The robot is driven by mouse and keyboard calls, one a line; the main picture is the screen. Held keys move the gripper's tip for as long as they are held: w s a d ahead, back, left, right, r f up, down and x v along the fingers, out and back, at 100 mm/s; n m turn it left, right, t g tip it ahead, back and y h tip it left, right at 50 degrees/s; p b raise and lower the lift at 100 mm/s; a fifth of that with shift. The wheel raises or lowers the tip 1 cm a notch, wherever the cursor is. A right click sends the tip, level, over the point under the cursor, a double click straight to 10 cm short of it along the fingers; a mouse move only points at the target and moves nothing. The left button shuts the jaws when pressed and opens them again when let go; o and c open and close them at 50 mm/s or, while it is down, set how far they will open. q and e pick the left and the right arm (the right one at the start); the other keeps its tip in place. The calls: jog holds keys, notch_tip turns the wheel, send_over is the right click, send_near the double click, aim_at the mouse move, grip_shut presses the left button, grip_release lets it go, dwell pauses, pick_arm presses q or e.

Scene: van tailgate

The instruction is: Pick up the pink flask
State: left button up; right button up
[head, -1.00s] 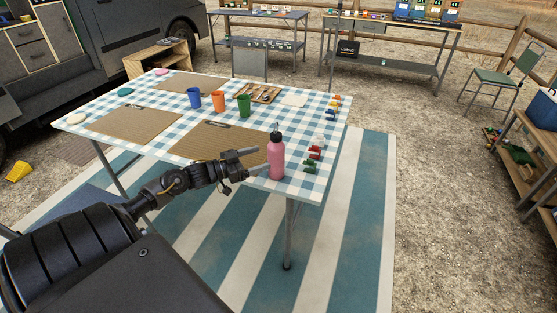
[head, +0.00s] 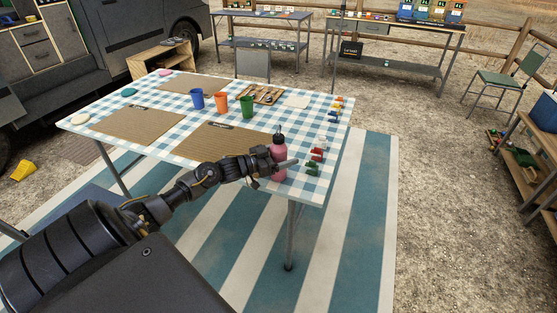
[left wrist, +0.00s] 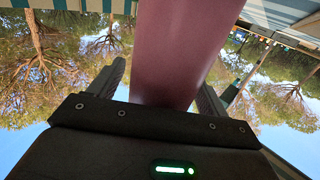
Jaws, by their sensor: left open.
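The pink flask (head: 279,146) stands upright near the front right corner of the checked table (head: 190,148), with a dark cap and loop on top. My left gripper (head: 280,163) is at the flask, its fingers open on either side of the body. In the left wrist view, the pink flask (left wrist: 178,50) fills the middle between the two open fingers (left wrist: 160,85). A gap shows beside the left finger; I cannot tell whether the right finger touches. My right gripper is not in view.
Small red and green clips (head: 315,160) lie right of the flask. Blue (head: 197,99), orange (head: 221,102) and green (head: 247,106) cups stand farther back. A woven mat (head: 215,142) lies left of the flask. A striped rug (head: 350,230) covers the ground.

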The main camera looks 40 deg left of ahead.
aim_at(284, 146)
pick_arm(q)
jog(key=c, duration=1.2)
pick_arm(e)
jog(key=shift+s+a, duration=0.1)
pick_arm(q)
jog(key=shift+r, duration=0.15)
jog(key=shift+r, duration=0.25)
notch_tip(284, 146, up, 2)
jog(key=shift+r, duration=0.25)
jog(key=s+a+r, duration=0.1)
jog(key=a+r, duration=0.2)
jog(key=a, duration=0.1)
jog(key=s+a+r+b, duration=0.1)
jog(key=s+a+r, duration=0.1)
jog(key=a+r, duration=0.1)
jog(key=s+a+r, duration=0.1)
jog(key=a+r, duration=0.3)
jog(key=a, duration=0.2)
jog(key=shift+s+a+b, duration=0.1)
jog(key=shift+s+b, duration=0.2)
jog(key=shift+s, duration=0.05)
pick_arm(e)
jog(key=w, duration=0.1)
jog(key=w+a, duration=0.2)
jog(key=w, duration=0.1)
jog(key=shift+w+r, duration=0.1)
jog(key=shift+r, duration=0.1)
